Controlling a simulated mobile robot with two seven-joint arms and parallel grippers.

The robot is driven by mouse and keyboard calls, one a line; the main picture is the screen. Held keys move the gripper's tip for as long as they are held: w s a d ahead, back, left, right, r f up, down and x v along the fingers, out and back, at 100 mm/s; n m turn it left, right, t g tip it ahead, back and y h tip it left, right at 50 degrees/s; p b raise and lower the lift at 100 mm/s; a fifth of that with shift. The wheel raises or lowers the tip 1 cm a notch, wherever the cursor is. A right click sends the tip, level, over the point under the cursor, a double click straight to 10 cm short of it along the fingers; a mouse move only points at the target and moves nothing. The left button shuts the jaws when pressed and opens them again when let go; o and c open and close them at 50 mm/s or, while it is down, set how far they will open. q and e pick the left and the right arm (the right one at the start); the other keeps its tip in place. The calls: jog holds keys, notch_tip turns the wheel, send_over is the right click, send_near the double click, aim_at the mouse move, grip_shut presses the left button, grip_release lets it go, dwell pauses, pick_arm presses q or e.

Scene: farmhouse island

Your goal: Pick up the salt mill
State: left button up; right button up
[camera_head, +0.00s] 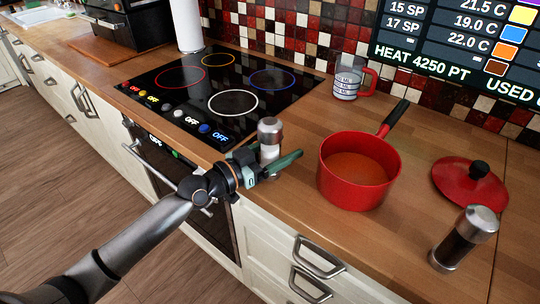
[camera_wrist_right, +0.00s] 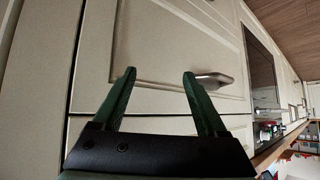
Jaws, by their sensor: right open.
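The salt mill (camera_head: 269,142), with a silver cap and pale contents, stands upright on the wooden counter by the cooktop's near right corner in the head view. My left gripper (camera_head: 267,164) is at its lower part, one finger on each side in the picture. The gripper hides the mill's base, and I cannot tell whether the fingers touch it. My right gripper shows only in the right wrist view (camera_wrist_right: 157,82). It is open and empty, in front of cream cabinet fronts.
A red saucepan (camera_head: 350,190) stands right of the salt mill, its black handle pointing back. A dark pepper mill (camera_head: 455,247) and a red lid (camera_head: 455,187) are further right. A measuring cup (camera_head: 347,84) stands behind. The black cooktop (camera_head: 200,100) is left. Drawer handles (camera_head: 318,262) protrude below the counter.

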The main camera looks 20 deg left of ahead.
pick_arm(q)
grip_shut()
dwell(0.3)
dwell(0.3)
